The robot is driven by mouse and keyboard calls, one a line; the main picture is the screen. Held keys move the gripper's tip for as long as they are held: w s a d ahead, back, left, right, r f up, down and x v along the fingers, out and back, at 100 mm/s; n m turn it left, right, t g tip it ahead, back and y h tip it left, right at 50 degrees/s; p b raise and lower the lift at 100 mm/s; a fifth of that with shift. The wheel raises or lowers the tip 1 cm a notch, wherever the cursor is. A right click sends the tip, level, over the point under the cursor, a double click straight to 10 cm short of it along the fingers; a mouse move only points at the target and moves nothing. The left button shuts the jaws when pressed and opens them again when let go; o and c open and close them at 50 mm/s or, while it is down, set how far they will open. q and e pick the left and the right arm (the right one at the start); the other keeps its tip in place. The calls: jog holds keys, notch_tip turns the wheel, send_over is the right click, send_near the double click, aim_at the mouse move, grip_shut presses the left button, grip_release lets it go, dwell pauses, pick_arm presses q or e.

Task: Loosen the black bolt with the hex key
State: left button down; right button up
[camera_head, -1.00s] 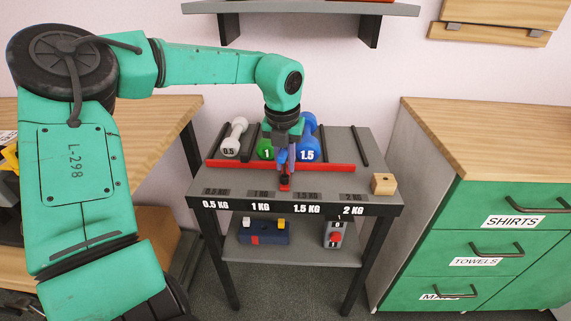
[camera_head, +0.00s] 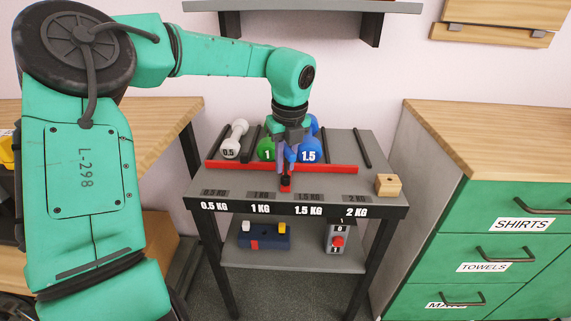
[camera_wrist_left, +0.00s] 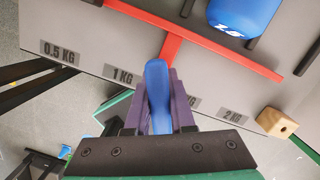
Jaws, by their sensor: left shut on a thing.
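My left gripper (camera_head: 287,163) is above the front middle of the grey rack. In the left wrist view its purple fingers (camera_wrist_left: 158,112) are shut on a blue handle, which looks like the hex key (camera_wrist_left: 157,90). The handle's far end is hidden. In the head view a small dark piece, apparently the black bolt (camera_head: 286,181), shows on a red mount just below the fingers. I cannot tell whether the key sits in the bolt. My right gripper is not in view.
A grey dumbbell (camera_head: 236,138), a green one (camera_head: 266,149) and a blue one (camera_head: 309,152) lie on the rack behind a red bar (camera_head: 235,164). A wooden block (camera_head: 388,185) sits at right. A green drawer cabinet (camera_head: 490,225) stands to the right.

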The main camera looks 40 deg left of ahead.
pick_arm(q)
jog(key=shift+n, duration=1)
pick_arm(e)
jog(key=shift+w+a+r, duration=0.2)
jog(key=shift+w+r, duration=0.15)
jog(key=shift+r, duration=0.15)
pick_arm(q)
jog(key=c, duration=0.7)
grip_release()
